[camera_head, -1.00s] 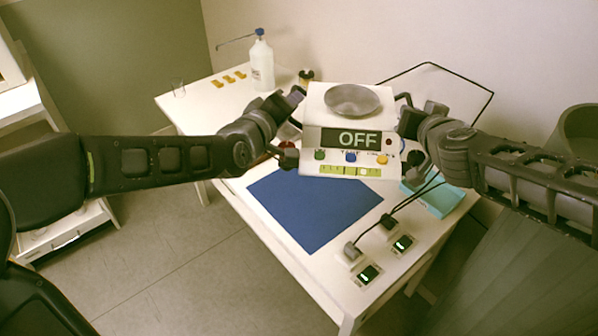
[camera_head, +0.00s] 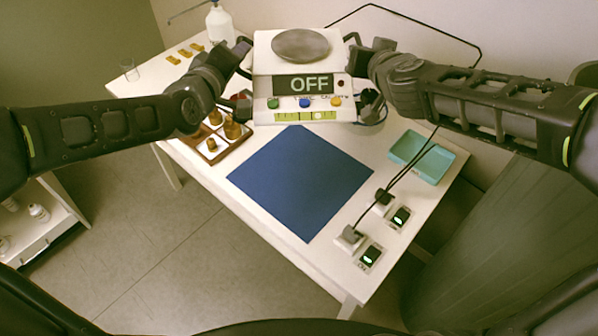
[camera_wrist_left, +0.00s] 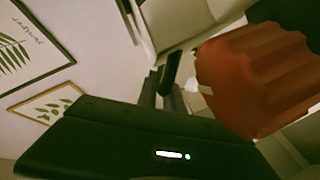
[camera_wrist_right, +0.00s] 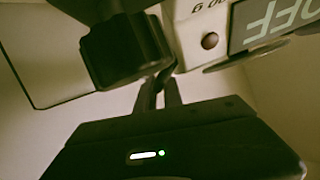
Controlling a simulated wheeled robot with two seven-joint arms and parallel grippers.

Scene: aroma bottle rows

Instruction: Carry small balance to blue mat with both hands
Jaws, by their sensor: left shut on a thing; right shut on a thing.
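The small balance (camera_head: 262,91) is a white box with a round grey pan, a display reading OFF and coloured buttons. It appears level, held up between my two grippers, beyond the far edge of the blue mat (camera_head: 300,185) in the head view. The mat lies flat on the white table and is bare. My left gripper (camera_head: 244,74) is shut on the balance's left side, my right gripper (camera_head: 358,72) on its right side. Its white body also shows in the left wrist view (camera_wrist_left: 175,20) and the right wrist view (camera_wrist_right: 190,28). The exact finger contacts are hidden.
A wooden tray (camera_head: 208,157) with brown bottles stands left of the mat, a teal tray (camera_head: 440,166) right of it. Two small units with green lights (camera_head: 400,217) and cables sit near the right edge. A white bottle (camera_head: 219,28) and a glass (camera_head: 129,71) stand at the back left.

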